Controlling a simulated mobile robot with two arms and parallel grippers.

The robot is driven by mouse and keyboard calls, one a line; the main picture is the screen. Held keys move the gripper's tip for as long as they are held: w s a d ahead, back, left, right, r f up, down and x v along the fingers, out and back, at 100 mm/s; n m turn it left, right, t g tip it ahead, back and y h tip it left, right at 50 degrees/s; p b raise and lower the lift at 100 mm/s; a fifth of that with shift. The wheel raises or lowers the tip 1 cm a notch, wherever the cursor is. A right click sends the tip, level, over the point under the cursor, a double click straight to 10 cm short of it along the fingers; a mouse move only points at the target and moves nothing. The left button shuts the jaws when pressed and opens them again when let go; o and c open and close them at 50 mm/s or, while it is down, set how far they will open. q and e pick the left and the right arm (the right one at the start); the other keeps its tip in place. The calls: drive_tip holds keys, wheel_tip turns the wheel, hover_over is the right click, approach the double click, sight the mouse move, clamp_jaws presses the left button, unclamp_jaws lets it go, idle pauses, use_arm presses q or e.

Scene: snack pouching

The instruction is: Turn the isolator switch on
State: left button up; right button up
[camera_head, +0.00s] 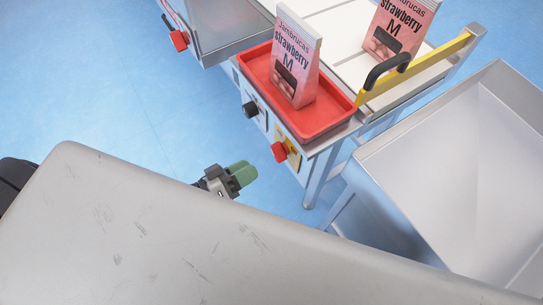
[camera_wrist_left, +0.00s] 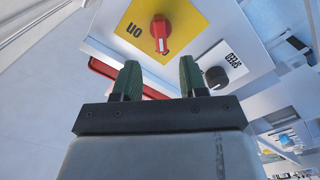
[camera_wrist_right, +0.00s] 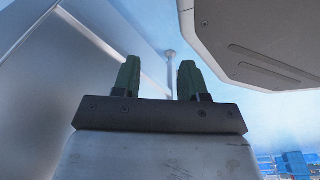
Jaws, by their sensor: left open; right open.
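The isolator switch is a red rotary knob (camera_head: 280,152) on a yellow plate (camera_head: 293,160) on the machine's front panel. In the left wrist view the red knob (camera_wrist_left: 160,33) stands beyond the fingertips, its white-marked end pointing down the picture. The word ON is printed upside down on the yellow plate (camera_wrist_left: 196,18), left of the knob. My left gripper (camera_head: 246,172) has green fingers, is open and empty, and is left of and slightly below the knob, apart from it. My right gripper (camera_wrist_right: 159,65) is open and empty in its wrist view, and out of the head view.
A black speed knob (camera_head: 250,109) sits beside the switch. A red tray (camera_head: 318,128) above the panel holds a strawberry pouch (camera_head: 295,60). Another pouch (camera_head: 400,28) stands behind a black handle (camera_head: 386,70). A metal bin (camera_head: 455,170) is at right. Blue floor lies open at left.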

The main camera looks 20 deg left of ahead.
sight(274, 155)
use_arm(q)
drive_tip(key=x, duration=0.7)
drive_tip(key=shift+w+d, duration=0.15)
drive_tip(key=shift+w, duration=0.1)
drive_tip(key=shift+c, duration=0.4)
clamp_jaws()
